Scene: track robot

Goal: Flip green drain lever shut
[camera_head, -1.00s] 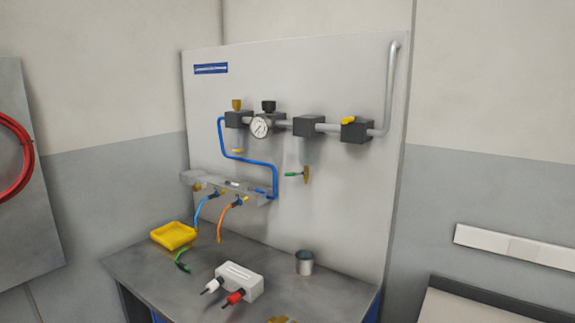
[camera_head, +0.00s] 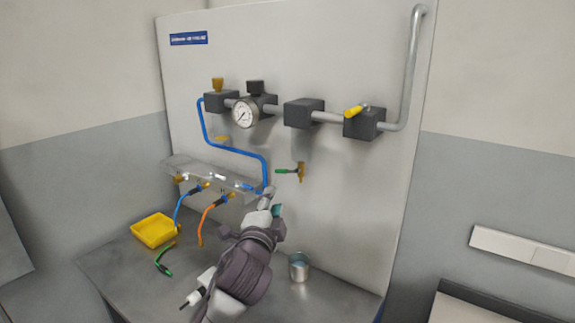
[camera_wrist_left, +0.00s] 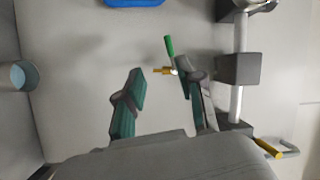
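The green drain lever (camera_head: 284,171) sits on a small brass valve (camera_head: 301,172) below the pipe block on the panel. In the head view the lever points left, roughly level. In the left wrist view the green lever (camera_wrist_left: 169,45) and its brass valve (camera_wrist_left: 165,71) lie just beyond my left fingertips. My left gripper (camera_wrist_left: 160,85) is open, with its two teal-padded fingers apart and nothing between them. In the head view my left gripper (camera_head: 272,203) is below and left of the lever, apart from it. My right gripper is not in view.
A pressure gauge (camera_head: 244,113), dark blocks (camera_head: 304,112) and a yellow-handled valve (camera_head: 355,111) line the pipe above. A manifold (camera_head: 215,178) with blue and orange hoses is at left. A yellow tray (camera_head: 153,230) and metal cup (camera_head: 299,268) stand on the bench.

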